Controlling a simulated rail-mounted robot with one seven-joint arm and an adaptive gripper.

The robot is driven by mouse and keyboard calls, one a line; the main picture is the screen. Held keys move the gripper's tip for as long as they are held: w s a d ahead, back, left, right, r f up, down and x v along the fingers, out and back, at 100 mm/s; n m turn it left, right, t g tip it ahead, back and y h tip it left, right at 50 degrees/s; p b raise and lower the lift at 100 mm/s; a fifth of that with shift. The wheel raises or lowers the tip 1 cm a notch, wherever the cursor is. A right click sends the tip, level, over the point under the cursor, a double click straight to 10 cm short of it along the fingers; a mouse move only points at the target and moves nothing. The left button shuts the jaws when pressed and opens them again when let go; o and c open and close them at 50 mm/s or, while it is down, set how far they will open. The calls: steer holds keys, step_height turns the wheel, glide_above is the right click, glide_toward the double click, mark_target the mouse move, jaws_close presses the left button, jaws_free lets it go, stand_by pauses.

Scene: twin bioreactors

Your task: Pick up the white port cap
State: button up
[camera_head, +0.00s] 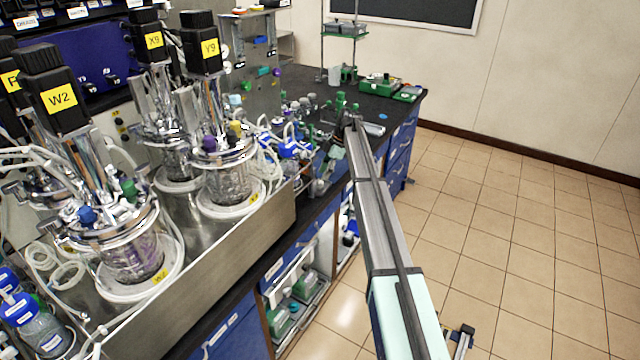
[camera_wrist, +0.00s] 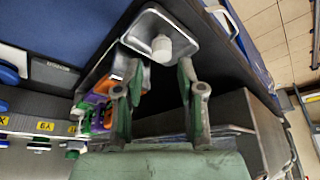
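The white port cap (camera_wrist: 162,46) sits in a small shiny metal tray (camera_wrist: 193,46) on the dark bench, seen near the top of the wrist view. My gripper (camera_wrist: 160,72) has its two green fingers spread apart, with nothing between them. The cap lies just beyond the fingertips, roughly in line with the gap between them. A small metal tray (camera_head: 374,129) also shows near the far end of the bench in the head view. There the cap is too small to make out, and the arm partly hides my gripper.
Purple and orange items (camera_wrist: 103,96) stand left of my fingers in the wrist view. Bioreactor vessels (camera_head: 225,180) with tubing crowd the bench on the left in the head view. A green rack (camera_head: 378,85) stands at the bench's far end. The tiled floor (camera_head: 510,220) on the right is clear.

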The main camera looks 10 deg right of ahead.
mark_target(320, 181)
steer(key=p+x, duration=0.2)
steer(key=x, duration=0.2)
steer(key=shift+s+f, duration=0.1)
steer(key=c, duration=0.6)
steer(key=shift+s+d+b, duration=0.1)
steer(key=shift+b, duration=0.4)
